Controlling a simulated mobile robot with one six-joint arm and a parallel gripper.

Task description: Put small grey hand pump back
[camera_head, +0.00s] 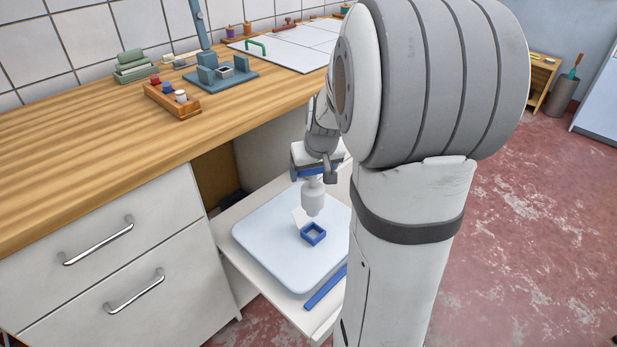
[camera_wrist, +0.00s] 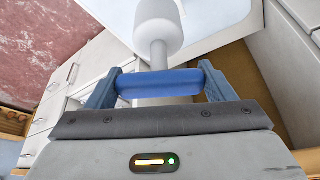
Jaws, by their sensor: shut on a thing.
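The small grey hand pump (camera_head: 313,197) hangs below my gripper (camera_head: 311,172), its pale grey body roughly upright. In the wrist view the pump (camera_wrist: 158,24) reaches away from the jaws, and a blue bar (camera_wrist: 160,83) lies between the two blue fingers. My gripper (camera_wrist: 160,88) is shut on the pump. A small square blue frame (camera_head: 313,233) sits on a pale blue pad (camera_head: 270,245), just below the pump's lower end in the head view. My arm hides the right part of the pad.
The pad lies on a white pulled-out shelf (camera_head: 232,250) under the wooden counter (camera_head: 90,150). A blue strip (camera_head: 326,287) lies by its front edge. White drawers (camera_head: 110,260) stand left. A blue-grey fixture (camera_head: 222,78) and a small wooden rack (camera_head: 171,100) stand on the counter.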

